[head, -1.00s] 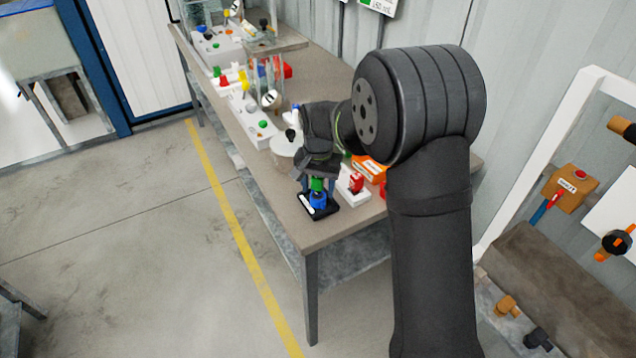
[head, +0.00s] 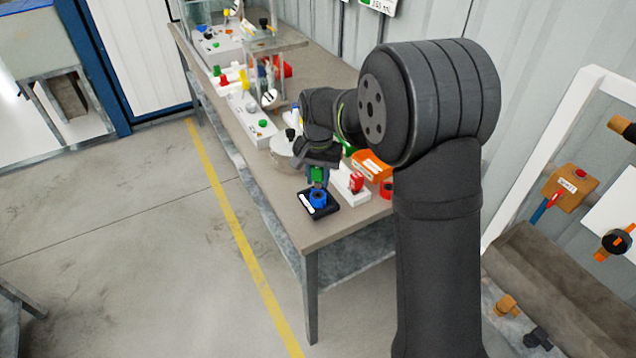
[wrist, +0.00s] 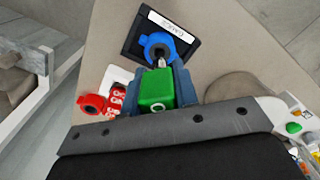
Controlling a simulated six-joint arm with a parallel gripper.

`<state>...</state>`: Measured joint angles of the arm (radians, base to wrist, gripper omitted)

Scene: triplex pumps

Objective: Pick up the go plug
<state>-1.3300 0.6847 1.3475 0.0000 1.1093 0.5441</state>
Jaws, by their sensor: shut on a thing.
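The go plug is a green block with a metal pin (wrist: 158,92), also seen in the head view (head: 317,174). My gripper (wrist: 160,85) is shut on its green body, with one blue-grey finger on each side. In the head view my gripper (head: 317,176) is just above a black base with a blue ring (head: 319,197) near the table's front corner. In the wrist view the pin points toward the blue ring (wrist: 165,47); whether its tip is clear of the hole I cannot tell.
A red plug gauge (head: 356,181) stands in a white block right beside the black base. Several gauges and fixtures stand farther back on the table (head: 262,180).

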